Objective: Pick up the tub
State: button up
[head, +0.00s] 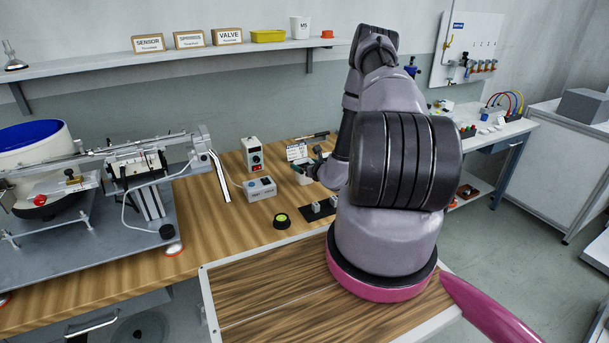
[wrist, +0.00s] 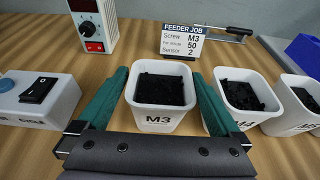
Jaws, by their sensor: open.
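Several white tubs with dark contents stand in a row on the wooden bench. The M3 tub (wrist: 158,100) is in the middle of the wrist view, upright. To its right are the M4 tub (wrist: 243,98) and, partly cut off, the M5 tub (wrist: 295,105). My gripper (wrist: 159,76) is open, with one teal finger left of the M3 tub and the other between M3 and M4. Nothing is gripped; whether the fingers touch the tub I cannot tell. In the head view my arm hides most of this area, and my gripper (head: 306,168) shows only partly.
A job card (wrist: 184,42) behind the tubs reads screw M3, per minute 50, sensor 2. A switch box (wrist: 38,98) stands left, a red-displayed controller (wrist: 93,25) behind it. A blue bin (wrist: 304,52) is at right. The bowl feeder (head: 40,165) fills the bench's left.

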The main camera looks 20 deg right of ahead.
aim_at(301, 162)
jog(key=shift+x, duration=1.95)
jog(key=shift+d, duration=0.1)
jog(key=c, duration=1.3)
jog(key=shift+r, duration=0.1)
